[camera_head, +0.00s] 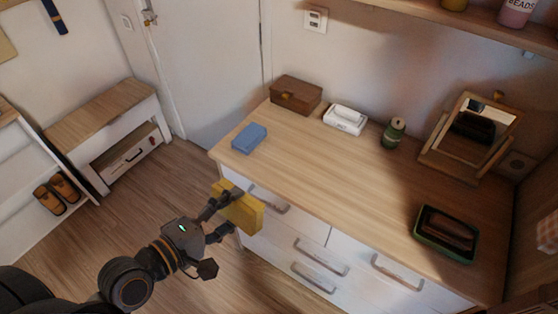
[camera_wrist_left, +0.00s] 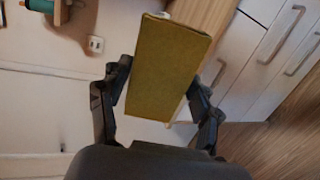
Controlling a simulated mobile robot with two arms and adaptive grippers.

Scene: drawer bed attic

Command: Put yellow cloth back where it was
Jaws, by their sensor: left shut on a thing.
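The yellow cloth (camera_head: 241,208) is a folded, block-like piece. My left gripper (camera_head: 222,212) is shut on it and holds it in front of the dresser's upper left drawer, near the front left corner of the top. In the left wrist view the cloth (camera_wrist_left: 166,68) sits between the two fingers of the gripper (camera_wrist_left: 160,98). A blue folded cloth (camera_head: 249,138) lies on the left end of the dresser top (camera_head: 310,165). My right gripper is not in view.
On the dresser stand a brown box (camera_head: 297,94), a white tissue box (camera_head: 345,119), a green jar (camera_head: 393,133), a framed mirror (camera_head: 470,137) and a green tray (camera_head: 446,233). The middle of the top is clear. A low bench (camera_head: 104,112) stands at left.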

